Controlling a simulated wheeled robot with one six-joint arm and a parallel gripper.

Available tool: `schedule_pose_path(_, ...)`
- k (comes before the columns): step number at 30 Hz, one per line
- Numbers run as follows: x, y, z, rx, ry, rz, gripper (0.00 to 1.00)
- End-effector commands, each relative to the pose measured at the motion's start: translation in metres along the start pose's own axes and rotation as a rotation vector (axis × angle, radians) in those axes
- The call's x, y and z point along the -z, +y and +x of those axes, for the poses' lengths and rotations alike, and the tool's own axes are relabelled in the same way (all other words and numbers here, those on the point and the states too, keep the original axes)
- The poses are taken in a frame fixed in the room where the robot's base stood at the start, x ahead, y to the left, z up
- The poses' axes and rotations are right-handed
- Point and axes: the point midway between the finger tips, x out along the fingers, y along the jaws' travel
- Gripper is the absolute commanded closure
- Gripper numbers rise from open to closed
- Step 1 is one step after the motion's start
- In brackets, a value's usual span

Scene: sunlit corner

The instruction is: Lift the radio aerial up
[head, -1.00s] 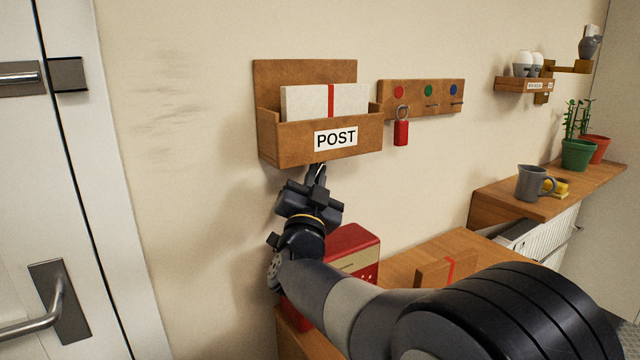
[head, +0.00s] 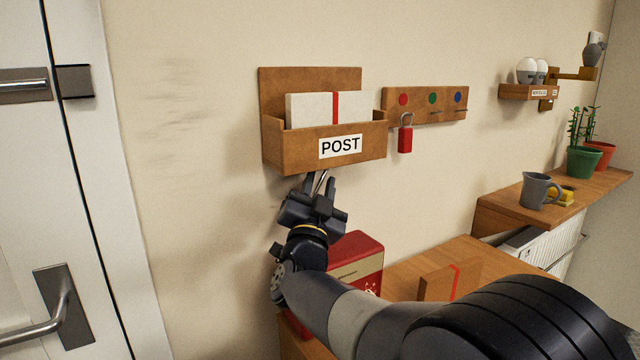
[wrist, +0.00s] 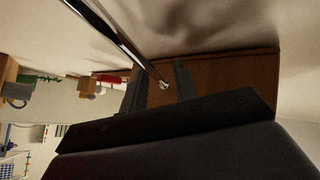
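The red radio (head: 357,262) stands on the wooden surface, partly hidden behind my arm. Its thin metal aerial (wrist: 118,40) runs diagonally across the wrist view and ends in a small bright knob. My gripper (head: 317,181) is just under the post box in the head view. Its two fingers are apart, and in the wrist view the gripper (wrist: 160,87) has the aerial's knobbed end showing in the gap between them. I cannot tell whether the aerial touches either finger. The aerial's base is hidden.
The wooden post box (head: 280,148) holding white mail is on the wall close above my gripper. A key rack (head: 417,114) with a red tag hangs to its right. A wooden block with a red band (head: 440,285) is right of the radio. A door is at left.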

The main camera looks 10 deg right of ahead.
Motion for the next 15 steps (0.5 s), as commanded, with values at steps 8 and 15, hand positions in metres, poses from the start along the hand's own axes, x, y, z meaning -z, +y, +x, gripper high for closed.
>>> schedule_pose_path(8,-0.001,0.000,-0.052,0.003,-0.003,0.001,0.71)
schedule_pose_path(15,-0.001,-0.001,-0.091,0.003,-0.004,0.000,0.71)
